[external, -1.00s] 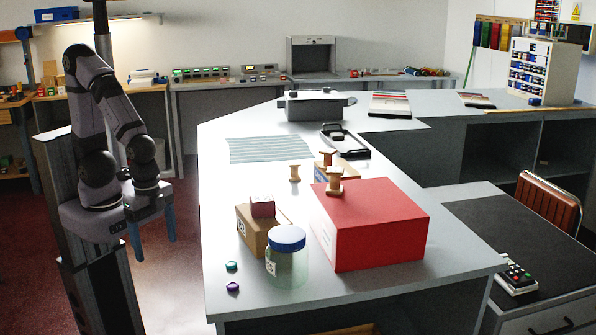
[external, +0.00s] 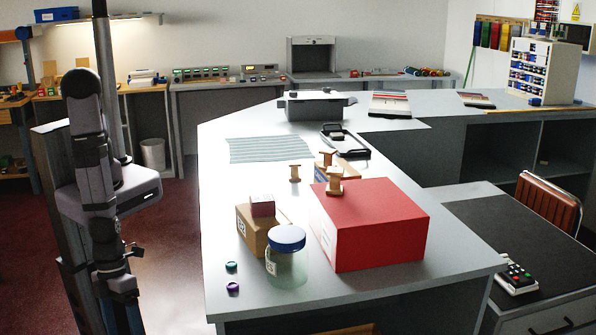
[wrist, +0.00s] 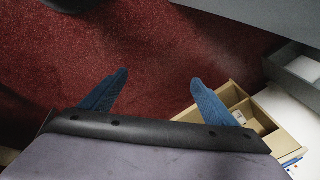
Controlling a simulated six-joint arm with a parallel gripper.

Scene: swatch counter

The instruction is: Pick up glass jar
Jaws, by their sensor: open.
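The glass jar (external: 287,262) has a blue lid and a white label. It stands upright near the front left edge of the grey counter, in front of a cardboard box and left of a red box. My gripper (external: 124,318) hangs low to the left of the counter, well apart from the jar. In the wrist view my gripper (wrist: 158,98) shows two blue fingers spread wide with nothing between them, above dark red carpet. The jar is not in the wrist view.
The red box (external: 369,229) and cardboard box (external: 258,232) stand close to the jar. Small teal (external: 231,267) and purple (external: 233,287) items lie left of it. The counter's left edge lies between my arm and the jar. An open compartmented drawer (wrist: 243,112) shows in the wrist view.

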